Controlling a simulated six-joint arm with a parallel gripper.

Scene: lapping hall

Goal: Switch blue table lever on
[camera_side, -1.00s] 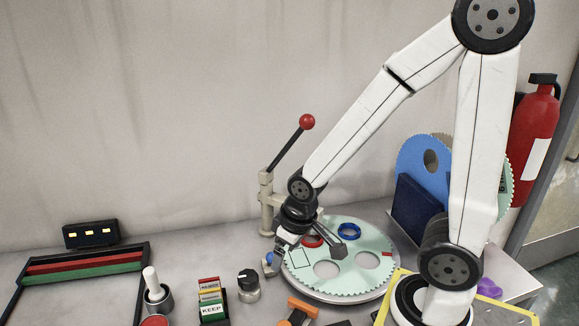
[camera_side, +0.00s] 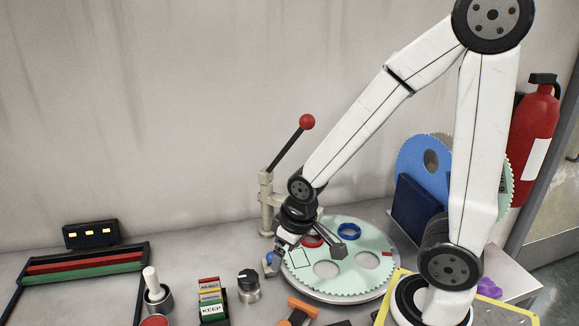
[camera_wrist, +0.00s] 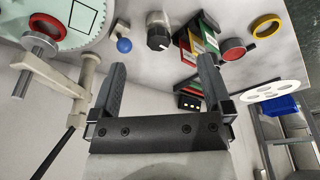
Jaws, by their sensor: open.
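The blue table lever shows as a small blue ball knob (camera_wrist: 124,45) on a short stem in the wrist view, beside the rim of the pale green toothed plate (camera_wrist: 55,35). In the side view the blue knob (camera_side: 268,260) is partly hidden, just left of the plate and close to my gripper (camera_side: 308,247). My gripper is open and empty, pointing down over the left part of the plate. In the wrist view my two dark fingers (camera_wrist: 163,65) are wide apart, and the blue knob lies beyond the left fingertip. I cannot tell whether they touch.
A post with a red-knobbed handle (camera_side: 307,122) stands behind my gripper. A black dial (camera_side: 248,286), a card holder (camera_side: 212,305) and a white stick in a cup (camera_side: 152,284) stand to the left. Red (camera_side: 312,241) and blue (camera_side: 349,231) rings lie on the plate.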

